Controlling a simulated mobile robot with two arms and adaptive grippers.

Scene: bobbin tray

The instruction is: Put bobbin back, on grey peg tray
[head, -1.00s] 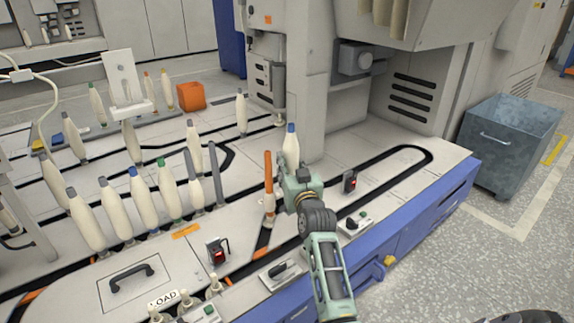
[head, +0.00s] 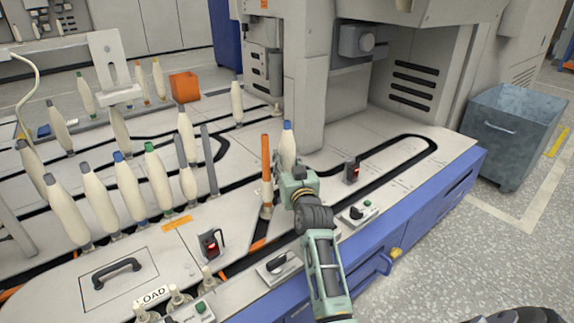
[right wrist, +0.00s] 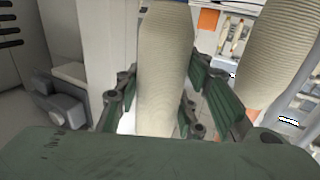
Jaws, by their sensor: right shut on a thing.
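A cream bobbin (head: 288,148) with a blue tip stands about upright beside the machine's grey column in the head view. My right gripper (head: 287,170) is shut on it, low on its body. In the right wrist view the bobbin (right wrist: 165,70) rises between the dark green fingers (right wrist: 160,108). Its foot is hidden, so I cannot tell whether it is lifted or seated. The grey peg tray cannot be singled out with certainty; small pegged holders (head: 175,293) stand near the LOAD label. My left gripper is not in view.
An orange rod (head: 266,165) stands just left of my right gripper, and a grey rod (head: 209,160) farther left. Several bobbins (head: 128,190) line the left. A red-lit switch box (head: 352,171) is on the right.

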